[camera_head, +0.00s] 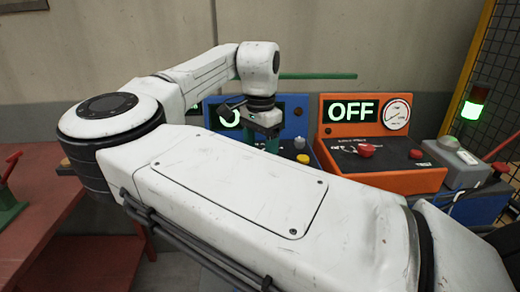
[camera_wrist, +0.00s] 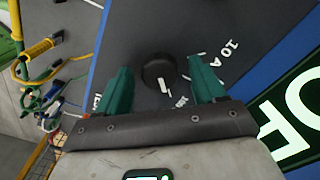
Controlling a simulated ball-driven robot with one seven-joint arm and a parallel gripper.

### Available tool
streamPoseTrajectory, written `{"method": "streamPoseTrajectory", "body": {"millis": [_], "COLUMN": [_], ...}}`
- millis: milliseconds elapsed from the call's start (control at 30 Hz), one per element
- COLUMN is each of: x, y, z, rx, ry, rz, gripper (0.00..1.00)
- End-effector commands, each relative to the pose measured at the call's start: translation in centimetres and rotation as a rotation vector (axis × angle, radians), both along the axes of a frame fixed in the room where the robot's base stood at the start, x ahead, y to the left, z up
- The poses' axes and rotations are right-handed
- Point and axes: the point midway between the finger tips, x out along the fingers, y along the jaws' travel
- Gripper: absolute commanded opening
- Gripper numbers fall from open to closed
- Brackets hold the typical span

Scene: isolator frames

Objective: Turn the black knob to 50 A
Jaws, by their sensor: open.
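The black knob (camera_wrist: 158,73) is round with a white pointer line and sits on a dark panel (camera_wrist: 200,25) with white markings. A "10 A" label (camera_wrist: 220,62) shows to its right in the wrist view; other markings are partly hidden by my fingers. My gripper (camera_wrist: 163,86) is open, with one green finger on each side of the knob and a gap to it on both sides. I cannot tell the height of the fingertips over the panel. In the head view my gripper (camera_head: 265,140) is over the blue box (camera_head: 298,123), and the knob is hidden.
A lit display (camera_wrist: 292,115) borders the panel. An orange box (camera_head: 390,178) with an OFF display, red knobs and a gauge stands to the right. Coloured cables (camera_wrist: 38,75) hang beside the panel.

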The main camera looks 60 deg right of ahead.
Motion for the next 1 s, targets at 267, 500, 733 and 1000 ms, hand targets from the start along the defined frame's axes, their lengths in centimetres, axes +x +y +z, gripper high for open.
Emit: {"method": "streamPoseTrajectory", "body": {"millis": [267,500,733,1000], "x": [0.0,0.0,-0.01,-0.01], "y": [0.03,0.02,0.01,0.01], "z": [-0.42,-0.4,-0.39,-0.36], "rx": [0.001,0.001,0.001,0.0], "ry": [0.0,0.0,0.0,0.0], "rz": [0.0,0.0,0.0,0.001], "gripper": [0.69,0.53,0.31,0.13]}}
